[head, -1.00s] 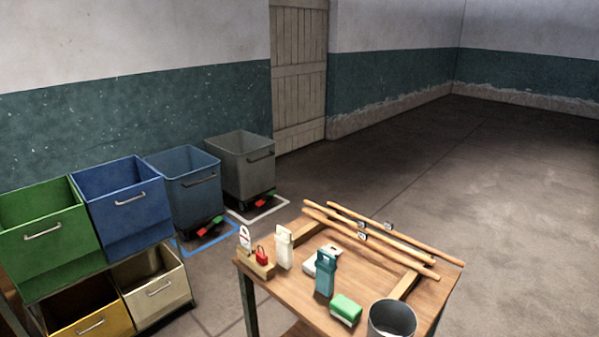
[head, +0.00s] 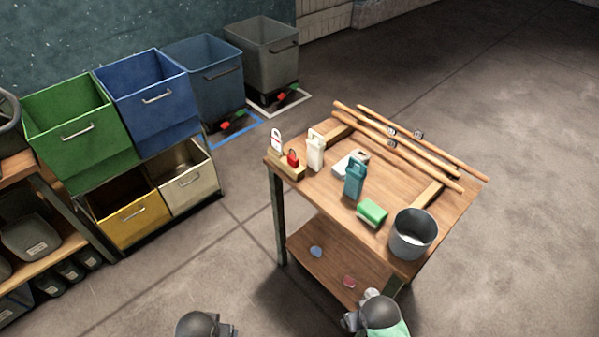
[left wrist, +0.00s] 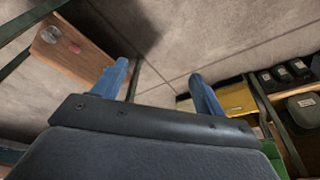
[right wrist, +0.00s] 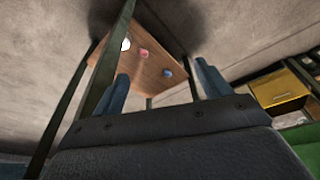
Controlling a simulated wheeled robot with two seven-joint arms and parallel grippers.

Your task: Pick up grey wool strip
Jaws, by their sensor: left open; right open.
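I cannot pick out a grey wool strip for certain in any view. Small rounded pieces lie on the cart's lower shelf (head: 315,262): a blue-grey piece (head: 316,251) and a red piece (head: 349,281). The right wrist view shows the blue piece (right wrist: 167,73), the red piece (right wrist: 144,51) and a white one (right wrist: 125,44). My left gripper (left wrist: 160,85) is open and empty, with bare floor beyond its fingers. My right gripper (right wrist: 163,85) is open and empty, with the shelf beyond and above its fingers. Neither gripper touches anything. In the head view only parts of my arms show at the bottom.
The cart top (head: 300,190) carries a grey bucket (head: 413,234), a green sponge (head: 372,212), a teal bottle (head: 355,178), a white bottle (head: 315,150) and wooden poles (head: 400,150). Green (head: 80,130) and blue (head: 150,95) bins stand left. Floor between is clear.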

